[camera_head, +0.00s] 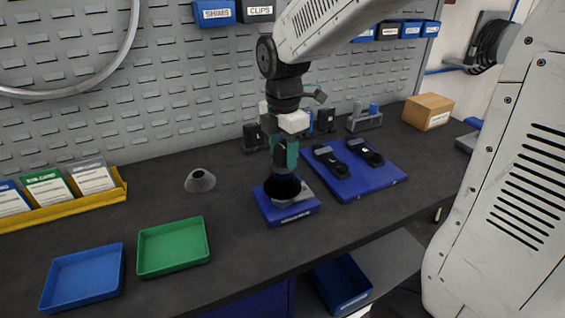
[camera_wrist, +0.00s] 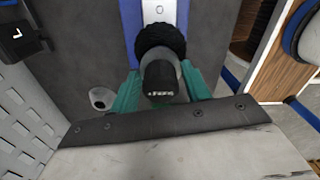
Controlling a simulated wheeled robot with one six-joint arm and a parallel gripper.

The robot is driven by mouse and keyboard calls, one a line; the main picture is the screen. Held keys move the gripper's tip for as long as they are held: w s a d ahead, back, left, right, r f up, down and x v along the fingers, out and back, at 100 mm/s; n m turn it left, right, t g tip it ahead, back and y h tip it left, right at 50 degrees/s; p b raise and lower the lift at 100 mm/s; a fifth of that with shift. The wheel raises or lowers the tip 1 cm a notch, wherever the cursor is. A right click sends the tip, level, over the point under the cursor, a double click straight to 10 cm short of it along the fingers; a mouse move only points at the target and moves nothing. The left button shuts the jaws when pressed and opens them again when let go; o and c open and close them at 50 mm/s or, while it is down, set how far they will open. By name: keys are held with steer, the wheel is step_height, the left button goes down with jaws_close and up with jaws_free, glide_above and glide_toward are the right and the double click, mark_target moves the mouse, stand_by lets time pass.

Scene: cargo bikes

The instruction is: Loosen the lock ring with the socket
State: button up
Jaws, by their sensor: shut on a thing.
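My gripper (camera_head: 284,156) points down over the blue fixture block (camera_head: 303,212) on the bench. Its teal fingers are shut on the black socket (camera_head: 283,187). In the wrist view the fingers sit on both sides of the socket's black lettered handle (camera_wrist: 160,80), with a wider black ribbed part (camera_wrist: 160,38) beyond it. The socket stands about upright over the block, where a silver plate (camera_wrist: 158,10) shows. The lock ring is hidden by the socket, so I cannot tell whether the two are engaged.
A blue mat (camera_head: 356,182) with two black tools lies just right of the block. A grey cone (camera_head: 200,181), a green tray (camera_head: 174,247) and a blue tray (camera_head: 83,278) are to the left. A cardboard box (camera_head: 428,110) stands at the back right.

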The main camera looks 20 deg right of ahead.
steer(key=shift+f, duration=1)
stand_by(0.7)
steer(key=o, duration=0.7)
steer(key=c, duration=0.7)
steer(key=shift+n, duration=0.8)
